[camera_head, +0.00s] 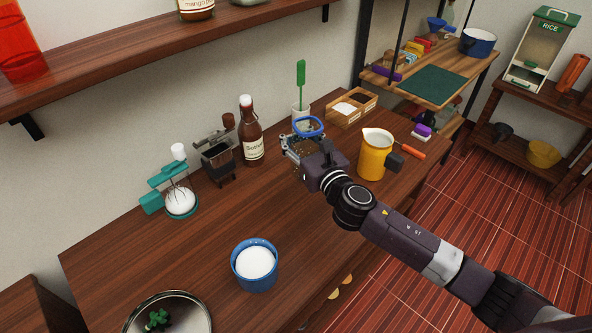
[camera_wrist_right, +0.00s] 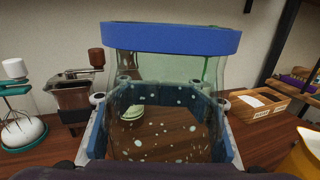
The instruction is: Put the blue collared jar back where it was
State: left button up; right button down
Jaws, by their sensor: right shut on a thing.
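The blue collared jar (camera_head: 309,126) is clear glass with a thick blue ring around its top. It appears upright at the back middle of the counter in the head view. In the right wrist view its blue collar (camera_wrist_right: 170,39) fills the upper middle, and the counter shows through its glass. My right gripper (camera_head: 302,147) is shut on the jar's body, below the collar; its fingers (camera_wrist_right: 165,125) lie on both sides of the glass. The gripper hides the jar's base in the head view, so I cannot tell whether it touches the counter. My left gripper is out of view.
A sauce bottle (camera_head: 250,133) stands left of the jar. A yellow jug (camera_head: 375,155) stands to its right, close to my wrist. A wooden box (camera_head: 352,107) and a cup with a green spatula (camera_head: 300,85) are behind. A blue bowl (camera_head: 254,274) stands in front; the counter's middle is clear.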

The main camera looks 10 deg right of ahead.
jog(key=shift+f+b, duration=1.9)
jog(key=shift+f, duration=3.4)
jog(key=shift+f, duration=0.2)
jog(key=c, duration=0.9)
grip_release()
jog(key=shift+r, duration=0.15)
